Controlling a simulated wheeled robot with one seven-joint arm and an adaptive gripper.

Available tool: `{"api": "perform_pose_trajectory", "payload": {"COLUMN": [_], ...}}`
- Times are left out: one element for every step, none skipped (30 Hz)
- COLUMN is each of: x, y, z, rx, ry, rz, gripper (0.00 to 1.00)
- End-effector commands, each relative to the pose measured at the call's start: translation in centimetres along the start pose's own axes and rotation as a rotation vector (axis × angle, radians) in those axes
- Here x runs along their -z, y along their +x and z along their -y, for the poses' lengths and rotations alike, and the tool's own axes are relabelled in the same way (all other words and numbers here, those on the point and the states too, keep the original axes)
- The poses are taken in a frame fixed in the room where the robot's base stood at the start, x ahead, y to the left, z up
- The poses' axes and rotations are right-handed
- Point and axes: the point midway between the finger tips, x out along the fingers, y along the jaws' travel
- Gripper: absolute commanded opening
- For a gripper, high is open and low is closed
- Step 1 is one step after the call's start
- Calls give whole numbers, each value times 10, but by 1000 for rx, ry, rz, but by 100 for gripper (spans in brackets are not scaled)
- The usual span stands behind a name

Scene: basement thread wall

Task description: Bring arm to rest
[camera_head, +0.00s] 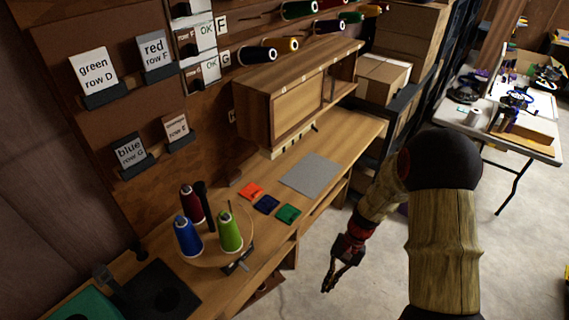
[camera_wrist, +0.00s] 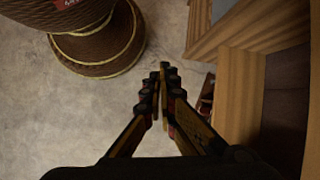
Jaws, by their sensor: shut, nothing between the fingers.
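My arm is bent downward at the right of the head view. My gripper (camera_head: 334,284) hangs over the concrete floor in front of the wooden bench (camera_head: 345,140), apart from it and below its top. In the wrist view my gripper (camera_wrist: 160,78) points at the floor with its fingers together and nothing between them. The wooden bench frame (camera_wrist: 235,95) stands just to the right of the fingers there.
Blue (camera_head: 187,237), red (camera_head: 192,205) and green (camera_head: 230,232) thread cones stand on a round board on the bench. A grey mat (camera_head: 311,174) lies farther along. A white table (camera_head: 490,110) stands back right. Open floor (camera_head: 520,245) lies at the right.

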Motion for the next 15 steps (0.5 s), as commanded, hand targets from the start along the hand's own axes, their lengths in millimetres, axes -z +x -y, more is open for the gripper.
{"api": "perform_pose_trajectory", "payload": {"x": [-12, -19, -27, -34, -40, -49, -56, -62, -71, -78, -84, -93, -100, -106, -115], "y": [-20, -29, -42, -50, -59, -70, -78, -86, -97, -104, -111, -121, -128, -134, -142], "z": [-1, -3, -5, -7, -8, -11, -13, -15, -18, -20, -22, -25, -28, -30, -33], "rx": [-16, -27, -42, -52, -63, -77, -87, -98, -111, -120, -130, -142, -152, -160, -172], "ry": [-34, -52, -77, -94, -111, -134, -150, -166, -187, -201, -217, -235, -250, -263, -281], "rz": [-31, -46, -67, -83, -99, -121, -137, -155, -178, -195, -213, -238, -257, -275, -301], "gripper": [0, 0, 0, 0, 0, 0, 0, 0, 0, 0, 0, 0, 0, 0, 0]}}
